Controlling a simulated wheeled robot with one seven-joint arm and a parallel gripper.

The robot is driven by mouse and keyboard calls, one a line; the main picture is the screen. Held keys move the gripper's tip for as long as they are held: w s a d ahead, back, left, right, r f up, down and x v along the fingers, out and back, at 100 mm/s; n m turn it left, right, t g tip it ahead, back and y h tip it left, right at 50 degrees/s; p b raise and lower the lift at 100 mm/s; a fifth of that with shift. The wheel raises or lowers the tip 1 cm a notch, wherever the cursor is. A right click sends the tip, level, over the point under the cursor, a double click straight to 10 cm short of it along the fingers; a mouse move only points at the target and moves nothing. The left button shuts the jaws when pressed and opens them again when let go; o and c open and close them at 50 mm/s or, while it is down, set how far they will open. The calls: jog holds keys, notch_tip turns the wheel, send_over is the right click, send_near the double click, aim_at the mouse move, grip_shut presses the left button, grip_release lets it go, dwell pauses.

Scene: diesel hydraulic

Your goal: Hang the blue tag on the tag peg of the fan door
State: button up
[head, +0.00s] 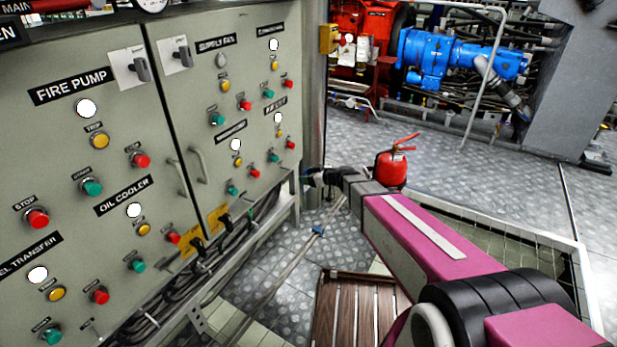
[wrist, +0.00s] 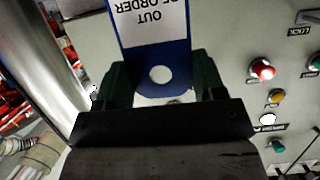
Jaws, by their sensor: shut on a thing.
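The blue tag (wrist: 182,62) has a white label reading "OUT OF ORDER", upside down in the wrist view, and a round hole near my gripper. My gripper (wrist: 160,84) is shut on it, with a dark finger at each side of the hole end. In the head view my gripper (head: 314,178) is just off the right end of the control cabinet, and the tag cannot be made out clearly. The fan door (head: 192,108) is the right cabinet door, labelled "SUPPLY FAN". I cannot make out the tag peg for certain in either view.
The left door (head: 60,140) carries "FIRE PUMP" and "OIL COOLER" labels. Buttons and lamps stick out from both doors. Yellow plates with black fittings (head: 218,218) sit at the lower edge. A red extinguisher (head: 391,171) stands behind my arm. A slatted wooden piece (head: 352,315) lies below.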

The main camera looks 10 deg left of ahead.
jog(key=shift+w+a, duration=0.6)
jog(key=shift+a, duration=0.85)
jog(key=shift+w+a, duration=0.65)
jog(key=shift+a, duration=0.75)
jog(key=shift+w+a, duration=0.6)
jog(key=shift+a, duration=0.85)
jog(key=shift+a+f, duration=0.2)
jog(key=shift+f, duration=0.4)
jog(key=o, duration=0.9)
jog(key=shift+c, duration=1.1)
jog(key=shift+d, duration=0.15)
